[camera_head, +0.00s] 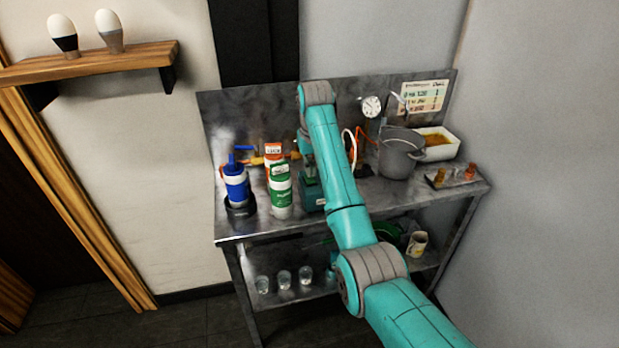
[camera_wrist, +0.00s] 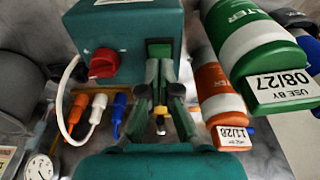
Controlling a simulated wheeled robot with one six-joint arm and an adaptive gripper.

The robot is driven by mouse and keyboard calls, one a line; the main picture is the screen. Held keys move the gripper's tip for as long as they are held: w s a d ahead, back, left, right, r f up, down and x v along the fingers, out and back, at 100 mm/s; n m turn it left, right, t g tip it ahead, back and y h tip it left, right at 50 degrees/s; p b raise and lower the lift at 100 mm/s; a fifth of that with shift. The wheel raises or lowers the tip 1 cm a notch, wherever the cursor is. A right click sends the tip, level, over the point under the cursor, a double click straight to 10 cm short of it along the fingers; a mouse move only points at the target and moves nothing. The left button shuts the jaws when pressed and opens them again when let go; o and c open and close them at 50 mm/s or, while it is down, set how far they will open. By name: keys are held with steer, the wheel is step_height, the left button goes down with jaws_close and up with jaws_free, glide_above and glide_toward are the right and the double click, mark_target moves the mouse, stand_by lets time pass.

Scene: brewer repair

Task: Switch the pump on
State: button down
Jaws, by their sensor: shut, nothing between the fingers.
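The pump (camera_wrist: 125,25) is a teal box at the top of the wrist view, with a red knob (camera_wrist: 103,62) on its face. My gripper (camera_wrist: 160,65) is shut and empty in front of the box, to the right of the knob in the wrist view. I cannot tell whether the fingertips touch the box. In the head view a teal part of the pump (camera_head: 310,192) shows beside my arm, which hides the rest. The knob does not show there.
Green (camera_wrist: 255,40) and orange (camera_wrist: 218,95) canisters stand close right of my gripper in the wrist view. Orange, white and blue plugs (camera_wrist: 97,110) and a gauge (camera_wrist: 40,167) are at left. A pot (camera_head: 400,155) stands on the metal bench (camera_head: 232,228).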

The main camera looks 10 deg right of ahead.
steer(key=shift+f, duration=1.05)
stand_by(0.8)
